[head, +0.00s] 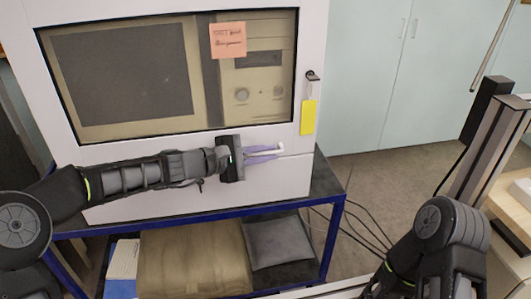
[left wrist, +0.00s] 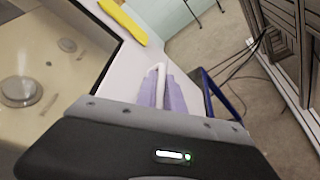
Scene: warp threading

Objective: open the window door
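The window door (head: 190,132) is the white front panel of a cabinet, with a large dark-framed pane; it looks closed. Its white handle (head: 280,148) sticks out below the pane, towards the right, and also shows in the left wrist view (left wrist: 161,72). My left gripper (head: 264,154) reaches in from the left, its purple fingers on either side of the handle. In the left wrist view the fingers (left wrist: 163,92) lie close against the white bar, apparently touching it. My right arm shows at the lower right, but its gripper is out of view.
A yellow tag (head: 308,117) hangs from a small dark lock right of the pane. A pink note (head: 228,40) is on the pane. Cables lie on the floor to the right; pale cupboards stand behind.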

